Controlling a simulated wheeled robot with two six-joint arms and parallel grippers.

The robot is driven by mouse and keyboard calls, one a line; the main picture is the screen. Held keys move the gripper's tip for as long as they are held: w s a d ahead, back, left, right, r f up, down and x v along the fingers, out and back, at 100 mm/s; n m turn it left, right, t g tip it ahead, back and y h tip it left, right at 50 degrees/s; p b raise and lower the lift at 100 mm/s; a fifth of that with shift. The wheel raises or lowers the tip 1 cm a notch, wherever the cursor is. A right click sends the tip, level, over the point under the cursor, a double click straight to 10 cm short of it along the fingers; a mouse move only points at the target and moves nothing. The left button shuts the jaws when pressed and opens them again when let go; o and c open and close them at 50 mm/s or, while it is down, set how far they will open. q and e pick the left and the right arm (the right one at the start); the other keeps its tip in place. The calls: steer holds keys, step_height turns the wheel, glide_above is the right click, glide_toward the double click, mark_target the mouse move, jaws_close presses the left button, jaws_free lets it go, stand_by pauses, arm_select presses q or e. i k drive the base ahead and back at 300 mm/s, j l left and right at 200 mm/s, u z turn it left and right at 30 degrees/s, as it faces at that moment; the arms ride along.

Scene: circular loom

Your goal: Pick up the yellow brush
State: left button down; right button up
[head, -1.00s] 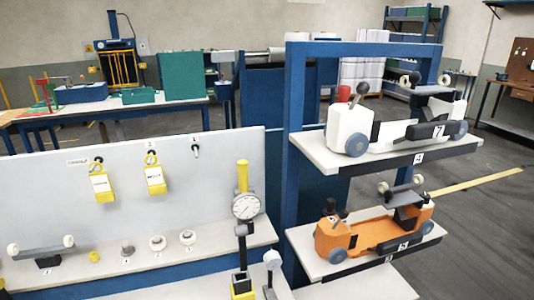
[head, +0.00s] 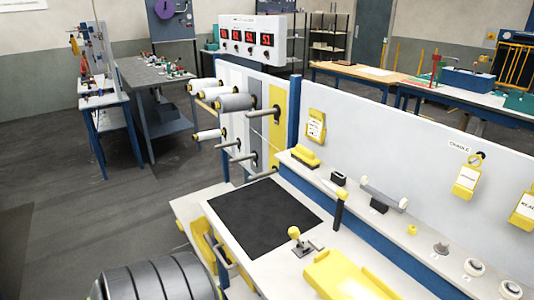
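A yellow block with a dark underside, which looks like the yellow brush (head: 305,155), lies on the narrow pale ledge (head: 325,179) along the white back panel, near the panel's left end. It is small in the head view, so its bristles cannot be made out. Nothing touches it from above. Neither of my grippers shows in the head view.
A small black holder (head: 339,178) and a roller on a bracket (head: 384,193) stand right of the brush. In front are a black mat (head: 265,215), a yellow-knobbed lever (head: 294,233) and a yellow tray (head: 345,278). Spools (head: 235,102) stick out at left.

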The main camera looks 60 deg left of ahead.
mark_target(301, 155)
steer(key=u, duration=1.6)
steer(key=z, duration=0.4)
